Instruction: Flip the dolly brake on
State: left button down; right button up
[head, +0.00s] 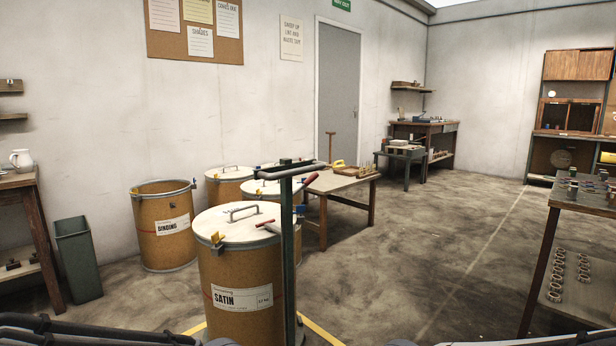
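A dark green upright post with a crossbar handle (289,240) stands against the front of the brown drum labelled SATIN (237,295); it appears to be the dolly's handle. The dolly's base is cut off by the bottom edge, and I cannot make out a brake pedal. A red-gripped lever (309,182) shows beside the post top; I cannot tell whether it belongs to the post or to a drum behind. Neither gripper shows; only dark parts of my arms appear along the bottom edge, at left and right.
An open drum labelled BINDING (164,226) and lidded drums (229,187) stand behind. A green bin (79,259) is at left. A low wooden table (342,181) stands behind the post. A workbench (581,207) is at right. Floor between is clear; yellow lines mark the drum's spot.

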aim_at(308, 182)
jog(key=z, duration=0.5)
jog(key=i, duration=1.4)
jog(key=u, duration=0.65)
